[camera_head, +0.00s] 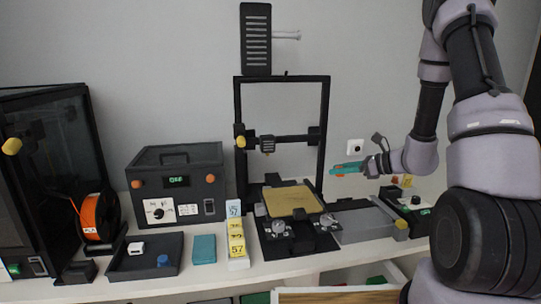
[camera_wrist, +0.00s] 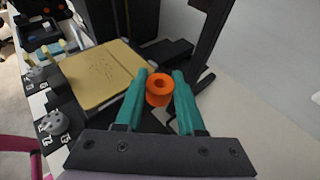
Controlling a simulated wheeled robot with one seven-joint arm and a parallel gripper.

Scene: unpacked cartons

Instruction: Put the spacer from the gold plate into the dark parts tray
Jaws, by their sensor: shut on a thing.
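My gripper (camera_wrist: 159,98) has teal fingers and is shut on an orange ring-shaped spacer (camera_wrist: 159,89) with a hole through it. In the head view my gripper (camera_head: 346,168) is in the air, to the right of the printer frame and above the bench. The gold plate (camera_head: 292,201) lies on the printer bed and looks bare; it also shows in the wrist view (camera_wrist: 104,73), left of the fingers. The dark parts tray (camera_head: 146,271) is at the front left of the bench. It holds a white piece (camera_head: 136,248) and a blue piece (camera_head: 163,261).
The black printer frame (camera_head: 327,128) stands between my gripper and the tray's side. A black control box (camera_head: 177,187), an orange spool (camera_head: 98,217), a teal block (camera_head: 204,249) and yellow-labelled boxes (camera_head: 237,245) are near the tray. An open drawer (camera_head: 341,296) is below the bench.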

